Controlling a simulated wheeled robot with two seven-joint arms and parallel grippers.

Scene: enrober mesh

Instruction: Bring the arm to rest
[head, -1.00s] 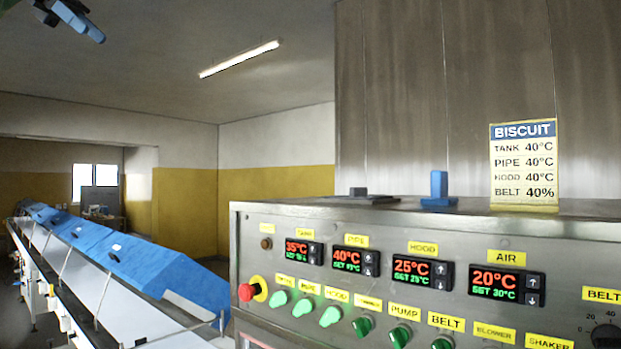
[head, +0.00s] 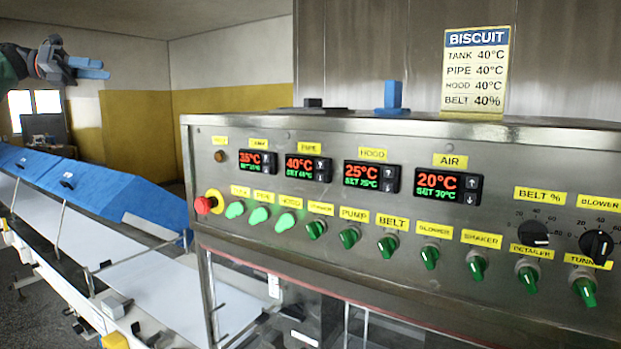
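My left gripper (head: 92,69) is at the upper left of the head view, its arm coming in from the left edge. Its two blue fingers point right and lie close together in the picture; I cannot tell from this angle whether they meet. I see nothing held between them. It is in the air, above the blue covers of the conveyor in the picture and left of the control panel (head: 330,262), apart from both. My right gripper is not in view.
The steel panel fills the right, with a red stop button (head: 205,204), green switches, black knobs and lit displays. A blue block (head: 393,97) and a BISCUIT card (head: 476,72) stand on its top. The conveyor with blue covers (head: 115,195) runs along the left.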

